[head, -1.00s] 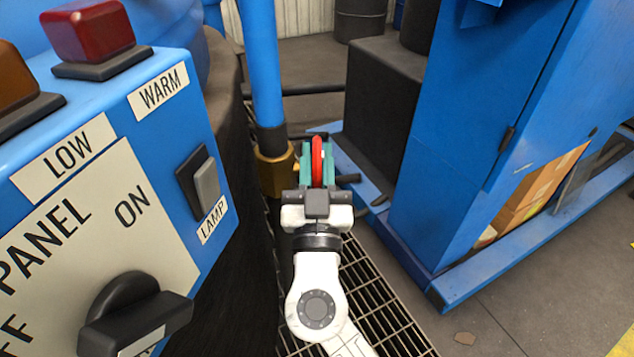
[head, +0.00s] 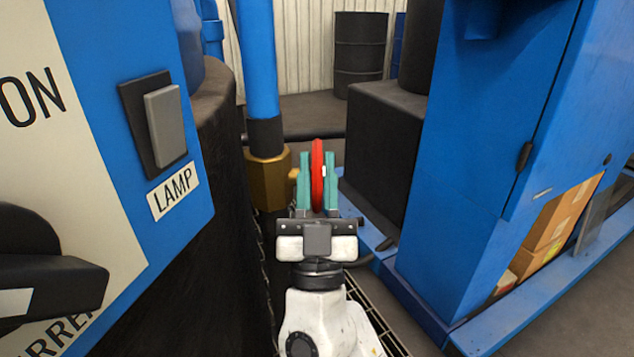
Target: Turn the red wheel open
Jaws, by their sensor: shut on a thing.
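The red wheel (head: 317,172) shows edge-on in the middle of the head view, as a narrow upright red shape. It stands beside a brass fitting (head: 267,180) at the foot of a blue pipe (head: 258,60). My gripper (head: 318,182) has its two green fingers on either side of the wheel and is shut on it. The fingers hide part of the wheel, and its spokes cannot be made out.
A blue control panel (head: 205,100) with a lamp switch (head: 166,126) stands close on the left. A blue cabinet (head: 480,150) on a blue base frame is on the right, with cardboard boxes (head: 552,228) inside. Dark drums (head: 360,55) stand behind.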

